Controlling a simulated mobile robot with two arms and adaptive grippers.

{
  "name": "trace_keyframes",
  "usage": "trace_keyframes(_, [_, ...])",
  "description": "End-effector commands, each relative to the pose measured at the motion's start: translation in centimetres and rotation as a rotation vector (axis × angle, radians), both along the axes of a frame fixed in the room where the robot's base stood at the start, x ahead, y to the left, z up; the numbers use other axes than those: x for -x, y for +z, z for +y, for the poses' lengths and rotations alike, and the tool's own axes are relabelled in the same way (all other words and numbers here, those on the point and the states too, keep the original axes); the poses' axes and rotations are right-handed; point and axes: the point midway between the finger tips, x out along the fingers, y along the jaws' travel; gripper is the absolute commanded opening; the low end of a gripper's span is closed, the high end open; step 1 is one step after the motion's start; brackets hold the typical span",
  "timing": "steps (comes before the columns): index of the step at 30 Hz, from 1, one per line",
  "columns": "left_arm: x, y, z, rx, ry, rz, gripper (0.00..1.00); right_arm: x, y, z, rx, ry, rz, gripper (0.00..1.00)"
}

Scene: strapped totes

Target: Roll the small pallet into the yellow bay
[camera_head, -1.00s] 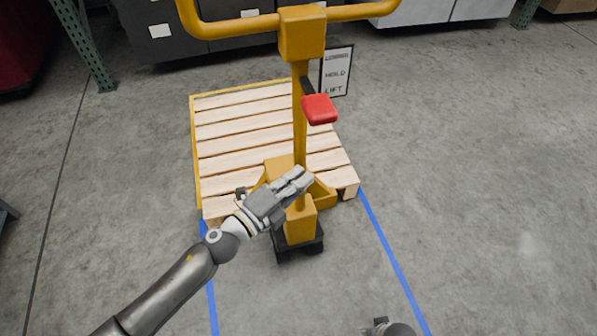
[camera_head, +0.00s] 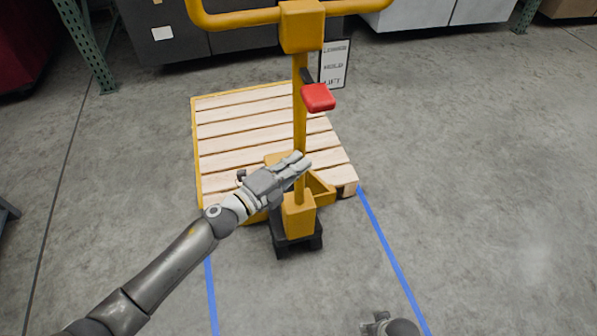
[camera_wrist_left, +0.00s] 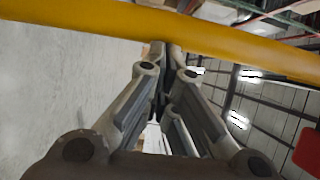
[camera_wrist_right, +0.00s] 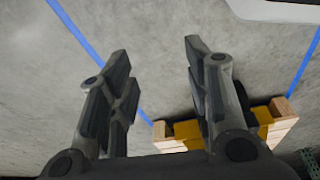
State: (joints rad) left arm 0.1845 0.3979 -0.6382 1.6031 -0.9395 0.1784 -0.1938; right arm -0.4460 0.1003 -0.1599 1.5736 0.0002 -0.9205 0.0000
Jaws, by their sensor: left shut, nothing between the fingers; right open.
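The small pallet (camera_head: 240,130) of pale wooden slats lies flat on the floor, with a yellow line along its left and back edges. A yellow pallet jack (camera_head: 298,215) stands at its near side; its forks are not visible. The jack has an upright post, a wide yellow handle (camera_head: 235,21) and a red lever (camera_head: 318,97). My left gripper (camera_head: 303,163) is shut and empty, in front of the post in the head view. In the left wrist view its fingertips (camera_wrist_left: 168,47) appear close to a yellow bar. My right gripper (camera_head: 375,323) is open and empty; its spread fingers (camera_wrist_right: 157,55) show over the floor.
A small sign reading LOWER, HOLD, LIFT (camera_head: 336,65) shows beside the post. Blue floor lines (camera_head: 392,255) run toward me on both sides of the jack. Dark boxes (camera_head: 165,35) and a green rack post (camera_head: 88,50) stand behind. The floor at right is clear.

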Motion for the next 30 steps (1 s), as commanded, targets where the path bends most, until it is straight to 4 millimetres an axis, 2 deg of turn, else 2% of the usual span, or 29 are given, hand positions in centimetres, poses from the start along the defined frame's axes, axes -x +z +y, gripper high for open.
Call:
trace_keyframes(1, [-3.2, 1.0, 1.9, -0.001, 0.055, -0.02, 0.0, -0.3, 0.5, 0.0, -0.002, -0.001, -0.007, 0.46])
trace_keyframes(6, [-6.6, 1.0, 3.0, 0.001, 0.055, -0.018, 0.0, -1.4, 2.6, 0.1, -0.002, -0.003, -0.022, 0.46])
trace_keyframes(12, [-9.8, 1.0, 4.0, 0.001, 0.051, -0.018, 0.0, -2.5, 5.8, 0.2, -0.004, -0.007, -0.043, 0.46])
trace_keyframes(21, [-12.6, 1.0, 4.8, 0.0, 0.042, -0.016, 0.0, -2.9, 9.9, 0.2, -0.004, -0.01, -0.063, 0.46])
trace_keyframes(30, [-13.3, 1.1, 4.9, 0.0, 0.04, -0.015, 0.0, -3.0, 11.2, 0.2, -0.004, -0.011, -0.068, 0.46])
